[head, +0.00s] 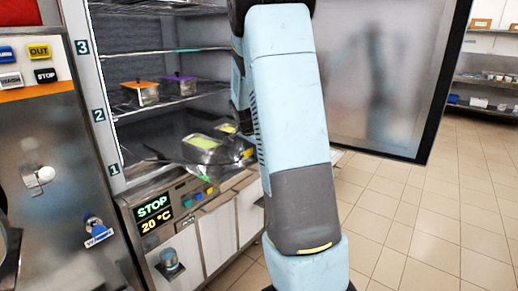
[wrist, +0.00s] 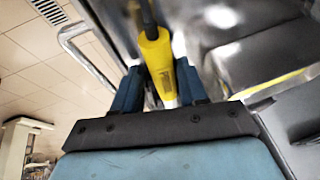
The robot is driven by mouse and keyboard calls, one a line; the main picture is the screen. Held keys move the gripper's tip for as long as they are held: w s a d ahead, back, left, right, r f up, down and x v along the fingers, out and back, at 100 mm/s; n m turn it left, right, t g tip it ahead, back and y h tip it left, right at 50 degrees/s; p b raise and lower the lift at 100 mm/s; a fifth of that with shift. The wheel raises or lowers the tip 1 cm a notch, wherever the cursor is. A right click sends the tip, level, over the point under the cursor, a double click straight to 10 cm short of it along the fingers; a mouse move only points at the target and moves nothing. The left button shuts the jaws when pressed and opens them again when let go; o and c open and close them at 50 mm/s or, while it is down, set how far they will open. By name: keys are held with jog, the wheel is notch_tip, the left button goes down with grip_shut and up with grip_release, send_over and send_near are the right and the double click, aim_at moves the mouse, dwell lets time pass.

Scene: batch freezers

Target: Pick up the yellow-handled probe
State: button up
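The yellow-handled probe shows in the wrist view as a yellow handle (wrist: 157,62) with a dark stem at its upper end and a pale lower end. My gripper (wrist: 158,88) has its two blue fingers on either side of this handle. A narrow gap shows between the left finger and the handle; the right finger looks very close to it, and contact there is unclear. The gripper looks open. In the head view a small yellow piece (head: 249,153), likely the handle, shows beside my arm at the freezer opening; my gripper is hidden behind the arm there.
The open freezer has wire shelves (head: 170,101) holding an orange-lidded box (head: 140,93) and a purple-lidded box (head: 179,86). A yellow-green-lidded box (head: 202,142) sits lower. The control panel (head: 155,213) reads STOP, 20 °C. The open door (head: 385,75) stands right; tiled floor (head: 440,215) is clear.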

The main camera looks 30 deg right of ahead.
grip_shut()
dwell(0.4)
